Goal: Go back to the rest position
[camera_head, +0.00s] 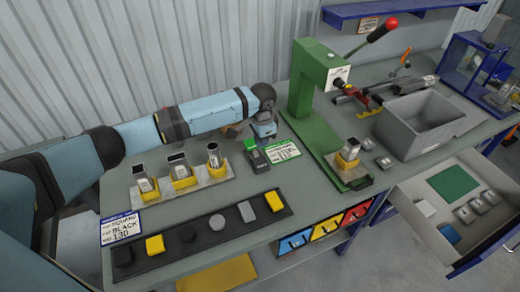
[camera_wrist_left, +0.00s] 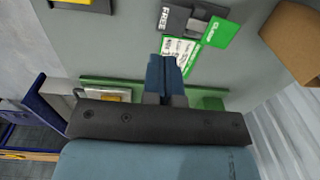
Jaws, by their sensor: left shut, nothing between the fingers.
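My left arm reaches in from the left in the head view, over the back of the table (camera_head: 290,185). My left gripper (camera_head: 264,132) points down just behind the black-and-green clamp block (camera_head: 254,155) and left of the green press (camera_head: 311,78). In the left wrist view its blue fingers (camera_wrist_left: 168,72) are together and empty. They show against the green-edged white card (camera_wrist_left: 180,52), near the clamp block (camera_wrist_left: 200,22) marked FREE. I cannot tell the exact height above the table. My right gripper is not in view.
A holder with metal parts (camera_head: 197,182) and a black strip of caps (camera_head: 140,265) lie at the left front. The press holds a part in a yellow cradle (camera_head: 347,157). A grey bin (camera_head: 422,125) and an open drawer (camera_head: 411,196) are at the right.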

